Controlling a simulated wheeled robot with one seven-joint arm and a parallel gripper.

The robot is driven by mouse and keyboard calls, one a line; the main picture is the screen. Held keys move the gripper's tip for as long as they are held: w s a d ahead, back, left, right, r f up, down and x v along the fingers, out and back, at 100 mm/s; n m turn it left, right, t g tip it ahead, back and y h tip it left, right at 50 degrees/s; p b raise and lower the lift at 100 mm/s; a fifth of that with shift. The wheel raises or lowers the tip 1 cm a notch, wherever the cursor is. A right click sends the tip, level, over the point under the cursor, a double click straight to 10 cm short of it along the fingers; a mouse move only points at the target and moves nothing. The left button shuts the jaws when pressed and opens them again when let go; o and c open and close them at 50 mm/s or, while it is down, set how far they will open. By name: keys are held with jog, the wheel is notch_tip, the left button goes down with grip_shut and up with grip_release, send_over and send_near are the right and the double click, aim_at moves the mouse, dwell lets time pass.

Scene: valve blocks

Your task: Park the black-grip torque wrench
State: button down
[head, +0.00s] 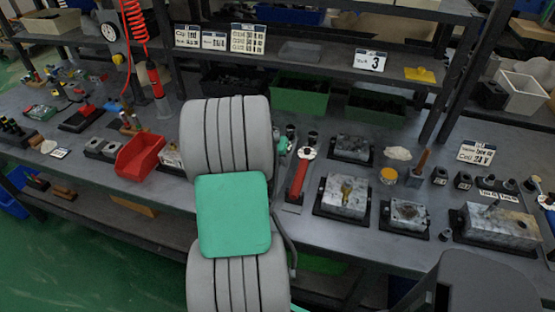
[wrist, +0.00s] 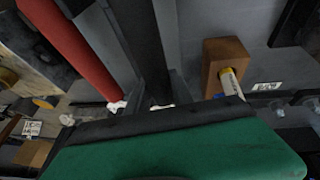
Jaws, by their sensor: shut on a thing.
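In the wrist view, a long black bar, which looks like the black-grip torque wrench (wrist: 148,45), runs from the top edge down between the fingers of my gripper (wrist: 156,93). The gripper is shut on it. Its far ends are out of view or hidden by the green gripper body. A red-grip wrench (wrist: 72,42) lies to the left, apart from the gripper. It also shows in the head view (head: 299,178), on a dark holder right of my arm. In the head view my grey and green arm hides the gripper and the black-grip wrench.
A wooden block (wrist: 223,58) with a white and yellow piece stands right of the gripper. Several metal valve blocks (head: 342,196) sit right of the red wrench. A red bin (head: 141,156) stands left of my arm. Green bins (head: 299,95) are at the back.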

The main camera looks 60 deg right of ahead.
jog(key=shift+d+f+b, duration=0.1)
jog(key=shift+f+b, duration=0.25)
jog(key=shift+f, duration=0.15)
jog(key=c, duration=1.1)
grip_release()
jog(key=shift+o, duration=0.3)
jog(key=shift+f, duration=0.15)
jog(key=v, duration=0.8)
